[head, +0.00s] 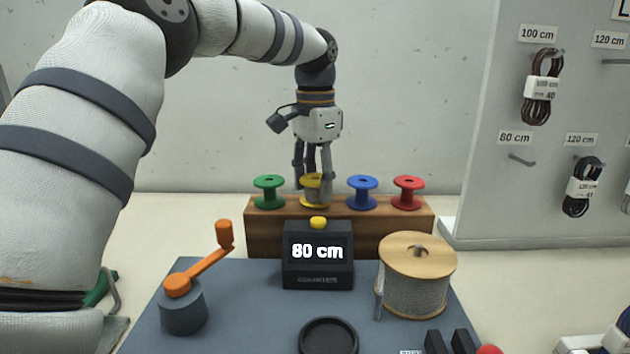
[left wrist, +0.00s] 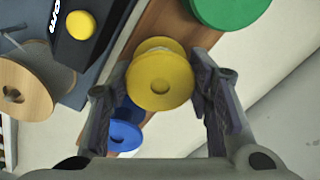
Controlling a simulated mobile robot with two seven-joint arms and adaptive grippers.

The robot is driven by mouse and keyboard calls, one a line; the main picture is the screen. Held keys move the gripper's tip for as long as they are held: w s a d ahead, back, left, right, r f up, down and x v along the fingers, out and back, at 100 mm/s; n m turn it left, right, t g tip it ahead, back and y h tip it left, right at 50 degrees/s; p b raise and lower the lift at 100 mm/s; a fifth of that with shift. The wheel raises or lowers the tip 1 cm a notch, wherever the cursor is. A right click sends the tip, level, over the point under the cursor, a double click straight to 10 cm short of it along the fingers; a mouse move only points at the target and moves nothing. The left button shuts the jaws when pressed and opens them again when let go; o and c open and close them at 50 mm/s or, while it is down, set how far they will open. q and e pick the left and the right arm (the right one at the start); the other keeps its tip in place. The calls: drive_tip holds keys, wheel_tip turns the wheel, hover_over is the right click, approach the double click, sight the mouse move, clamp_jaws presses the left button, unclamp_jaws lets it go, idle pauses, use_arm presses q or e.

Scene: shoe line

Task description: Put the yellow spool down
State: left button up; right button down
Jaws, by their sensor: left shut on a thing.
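The yellow spool (head: 313,181) is at the wooden rack (head: 262,232), between the green spool (head: 269,191) and the blue spool (head: 362,192). My left gripper (head: 313,192) points down over the rack and is shut on the yellow spool. In the left wrist view the yellow spool (left wrist: 160,82) sits between the two fingers. It looks upright and level with its neighbours; I cannot tell whether its base touches the rack. My right gripper is not in view.
A red spool (head: 408,192) stands at the rack's right end. In front are a black display reading 80 cm (head: 318,262), an orange crank (head: 205,270), a cord reel (head: 416,275) and a round black dish (head: 328,338). A pegboard (head: 480,190) with cords stands right.

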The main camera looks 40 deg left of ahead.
sight(317, 178)
use_arm(q)
drive_tip(key=o, duration=1.4)
drive_tip(key=shift+f, duration=0.1)
drive_tip(key=shift+d+r+b, duration=0.1)
drive_tip(key=shift+r+b, duration=0.65)
drive_tip(key=shift+r, duration=5.4)
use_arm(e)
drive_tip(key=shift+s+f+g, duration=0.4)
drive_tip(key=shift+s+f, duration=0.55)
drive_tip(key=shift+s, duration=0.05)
use_arm(q)
drive_tip(key=shift+f, duration=0.1)
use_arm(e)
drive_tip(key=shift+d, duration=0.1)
